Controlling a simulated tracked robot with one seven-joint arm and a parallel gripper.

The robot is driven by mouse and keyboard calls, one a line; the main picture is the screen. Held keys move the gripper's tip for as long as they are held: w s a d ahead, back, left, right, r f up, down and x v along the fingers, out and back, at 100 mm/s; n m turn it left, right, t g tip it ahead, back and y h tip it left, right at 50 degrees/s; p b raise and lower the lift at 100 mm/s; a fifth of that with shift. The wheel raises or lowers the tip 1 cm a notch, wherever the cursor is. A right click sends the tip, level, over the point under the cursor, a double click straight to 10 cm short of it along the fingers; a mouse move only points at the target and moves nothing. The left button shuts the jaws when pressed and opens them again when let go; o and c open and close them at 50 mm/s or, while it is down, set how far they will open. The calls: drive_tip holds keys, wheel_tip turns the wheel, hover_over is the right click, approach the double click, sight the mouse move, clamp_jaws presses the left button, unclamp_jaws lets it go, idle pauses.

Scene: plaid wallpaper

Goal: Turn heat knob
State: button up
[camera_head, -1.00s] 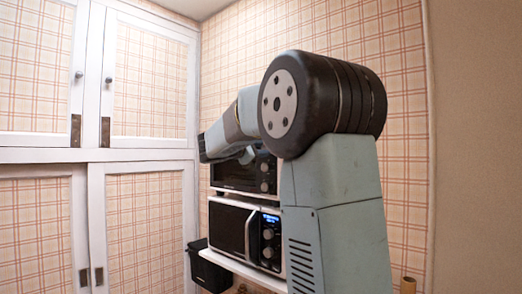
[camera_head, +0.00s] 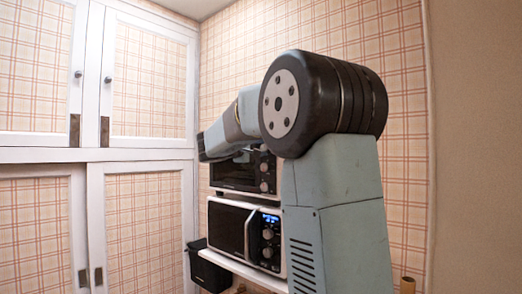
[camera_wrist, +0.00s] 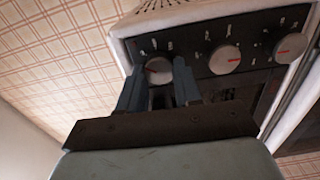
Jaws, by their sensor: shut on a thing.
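A toaster oven (camera_wrist: 140,22) with a white shell and black control panel fills the upper part of the wrist view. Its panel carries three round silver knobs: one at the left (camera_wrist: 159,74), one in the middle (camera_wrist: 225,60) and one at the right (camera_wrist: 290,48), each with a red pointer mark. I cannot read which one is for heat. My gripper (camera_wrist: 158,76) is shut on the left knob, with one dark finger on each side. The fingers hide parts of this knob's rim. In the head view the upper oven (camera_head: 235,170) is partly behind my arm.
A microwave (camera_head: 228,226) with a silver handle stands below the oven on a white shelf (camera_head: 240,267). A black bin (camera_head: 208,268) is at the shelf's left end. White cabinets (camera_head: 95,150) line the left wall. Plaid wallpaper is behind.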

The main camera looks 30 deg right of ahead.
drive_tip(key=shift+f+m, duration=0.25)
drive_tip(key=shift+m, duration=0.55)
drive_tip(key=o, duration=0.8)
drive_tip(key=shift+o, duration=1.2)
drive_tip(key=shift+r, duration=0.15)
drive_tip(key=shift+a, duration=0.1)
drive_tip(key=v, duration=1.3)
drive_tip(key=shift+a, duration=0.35)
drive_tip(key=shift+s, duration=0.1)
